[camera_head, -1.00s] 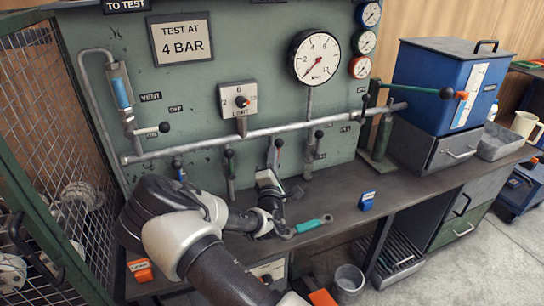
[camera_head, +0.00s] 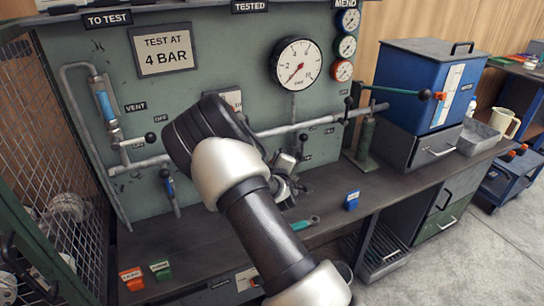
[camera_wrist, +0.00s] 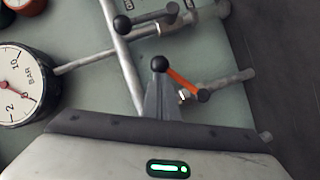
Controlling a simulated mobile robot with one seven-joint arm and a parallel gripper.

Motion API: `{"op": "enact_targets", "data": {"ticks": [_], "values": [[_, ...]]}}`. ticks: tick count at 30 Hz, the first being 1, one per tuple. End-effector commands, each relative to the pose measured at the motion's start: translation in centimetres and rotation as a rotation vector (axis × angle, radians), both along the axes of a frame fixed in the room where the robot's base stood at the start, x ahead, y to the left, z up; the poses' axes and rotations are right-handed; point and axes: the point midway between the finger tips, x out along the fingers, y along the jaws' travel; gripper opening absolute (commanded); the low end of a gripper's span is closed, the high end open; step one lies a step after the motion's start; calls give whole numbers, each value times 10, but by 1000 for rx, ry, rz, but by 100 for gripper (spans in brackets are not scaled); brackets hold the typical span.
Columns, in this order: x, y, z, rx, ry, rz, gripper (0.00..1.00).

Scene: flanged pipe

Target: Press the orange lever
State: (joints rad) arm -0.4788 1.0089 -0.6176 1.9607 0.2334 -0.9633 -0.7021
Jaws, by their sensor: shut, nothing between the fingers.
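The orange lever (camera_wrist: 183,81) shows in the wrist view, a short orange bar with a black ball knob (camera_wrist: 160,63) at one end and a pivot on a pipe fitting at the other. In the head view my arm hides it. My gripper (camera_wrist: 159,78) is shut and empty, its fingertips overlapping the knob's lower edge in the wrist view. I cannot tell whether they touch. In the head view, my gripper (camera_head: 287,190) is above the bench, in front of the panel's lower pipework.
A pipe (camera_head: 290,129) with several black-knobbed valves crosses the panel. The round gauge (camera_head: 297,63) is above it. A teal-ended wrench (camera_head: 305,222) and a blue tag (camera_head: 352,200) lie on the bench (camera_head: 195,235). A blue cabinet (camera_head: 408,88) stands right.

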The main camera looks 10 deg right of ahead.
Motion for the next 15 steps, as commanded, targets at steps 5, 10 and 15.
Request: {"op": "enact_targets", "data": {"ticks": [5,10,15], "values": [[3,-14,-6,167,28,-5,0],[4,-22,-16,314,58,-4,0],[5,-28,-25,440,84,-3,0]]}}
